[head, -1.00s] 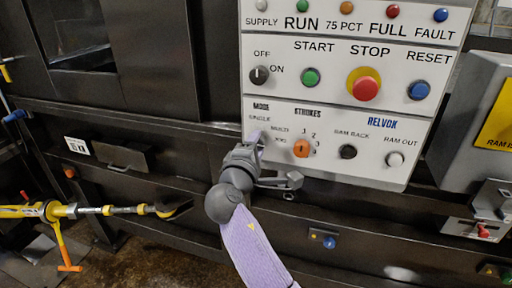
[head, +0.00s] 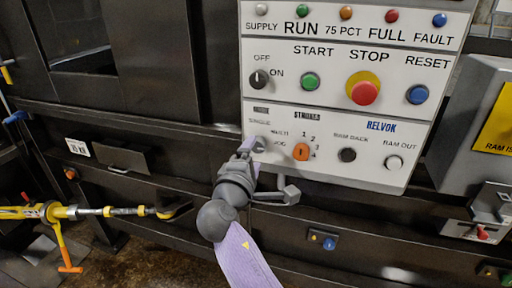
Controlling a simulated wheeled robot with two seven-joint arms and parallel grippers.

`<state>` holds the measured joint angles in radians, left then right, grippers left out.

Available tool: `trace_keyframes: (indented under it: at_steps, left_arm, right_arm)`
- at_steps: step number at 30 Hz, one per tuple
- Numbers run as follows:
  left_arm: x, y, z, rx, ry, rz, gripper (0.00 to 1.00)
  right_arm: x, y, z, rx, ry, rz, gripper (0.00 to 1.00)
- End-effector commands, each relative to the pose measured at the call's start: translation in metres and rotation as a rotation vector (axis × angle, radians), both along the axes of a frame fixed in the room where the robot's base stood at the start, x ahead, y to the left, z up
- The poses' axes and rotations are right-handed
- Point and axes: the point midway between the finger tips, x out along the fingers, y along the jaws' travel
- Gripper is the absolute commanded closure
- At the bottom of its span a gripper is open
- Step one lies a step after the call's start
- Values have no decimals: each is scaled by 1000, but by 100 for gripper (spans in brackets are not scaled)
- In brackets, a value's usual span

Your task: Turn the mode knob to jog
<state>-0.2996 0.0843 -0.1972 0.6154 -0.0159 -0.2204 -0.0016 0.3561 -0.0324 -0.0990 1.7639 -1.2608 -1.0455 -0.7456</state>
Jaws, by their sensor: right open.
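The white control panel (head: 325,117) stands upright ahead, with a MODE dial area at its lower left. Its printed labels single, multi and jog show around the right gripper's tip. My right gripper (head: 254,147) is at the mode dial, open, with its fingers close to the panel. The mode knob is mostly or wholly hidden behind the fingers, so I cannot tell its setting or whether the fingers touch it. My left gripper is not in view.
Right of the gripper are the orange strokes knob (head: 301,152), black ram back button (head: 347,155) and white ram out button (head: 394,162). Above are the off/on switch (head: 259,79), green start button (head: 310,82) and red stop button (head: 365,92). A yellow-handled device (head: 70,212) is at left.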

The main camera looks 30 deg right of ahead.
Motion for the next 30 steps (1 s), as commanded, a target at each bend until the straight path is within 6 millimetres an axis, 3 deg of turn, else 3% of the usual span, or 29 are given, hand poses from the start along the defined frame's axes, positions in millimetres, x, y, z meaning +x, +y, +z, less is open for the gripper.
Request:
trace_keyframes:
  at_steps: [3, 9, 24, 26, 29, 30]
  left_arm:
    - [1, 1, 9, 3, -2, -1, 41]
    - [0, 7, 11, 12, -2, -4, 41]
    - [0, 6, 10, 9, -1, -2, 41]
    - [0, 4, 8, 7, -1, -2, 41]
    - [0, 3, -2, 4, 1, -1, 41]
    - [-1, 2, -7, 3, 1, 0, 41]
  right_arm:
    - [-21, 25, 1, 3, 3, 3, 16]
    - [-43, 51, -1, 2, 1, 2, 16]
    - [-46, 55, -4, 2, 5, 5, 16]
    - [-41, 58, -21, 17, 33, 36, 16]
    - [-29, 72, -95, 102, 145, 156, 16]
    - [-29, 80, -137, 165, 207, 214, 16]
